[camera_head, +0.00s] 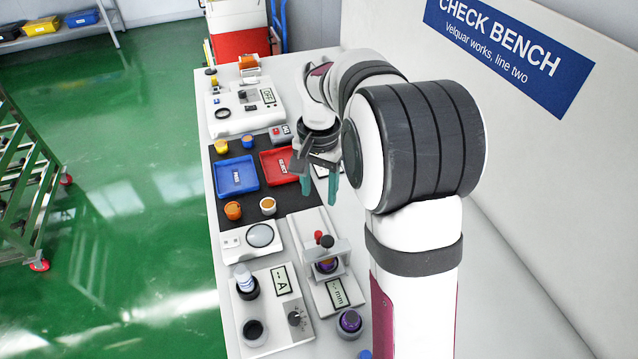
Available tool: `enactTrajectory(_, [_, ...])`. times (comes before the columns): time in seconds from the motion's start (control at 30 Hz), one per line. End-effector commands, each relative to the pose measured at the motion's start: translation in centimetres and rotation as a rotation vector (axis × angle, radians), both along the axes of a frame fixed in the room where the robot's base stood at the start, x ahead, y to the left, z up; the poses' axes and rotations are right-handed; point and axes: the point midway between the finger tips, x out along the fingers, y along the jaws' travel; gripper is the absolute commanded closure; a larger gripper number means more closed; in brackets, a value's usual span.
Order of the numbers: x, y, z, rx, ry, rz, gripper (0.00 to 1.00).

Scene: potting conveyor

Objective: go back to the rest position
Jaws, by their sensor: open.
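My gripper (320,186) is above the right part of the bench, at the right edge of the red tray (270,168). Its two teal fingertips point down and stand apart, with nothing visible between them. My arm comes from the right foreground and hides part of the bench behind and below it. The white bench top (208,215) runs away from me along a light wall.
A blue tray (221,186) lies left of the red one on a dark mat (292,197). Small orange and yellow parts stand around them. Instruments with displays stand nearer, including a round-lens device (260,235) and a post gauge (326,243). Green floor lies left.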

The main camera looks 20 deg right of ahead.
Motion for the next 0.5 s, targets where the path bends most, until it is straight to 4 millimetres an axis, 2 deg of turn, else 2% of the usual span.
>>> enactTrajectory(0.13, [0.0,-0.01,1.19,0.0,0.0,0.0,0.45])
enactTrajectory(0.5, [-0.02,0.01,1.24,0.001,0.001,0.0,0.45])
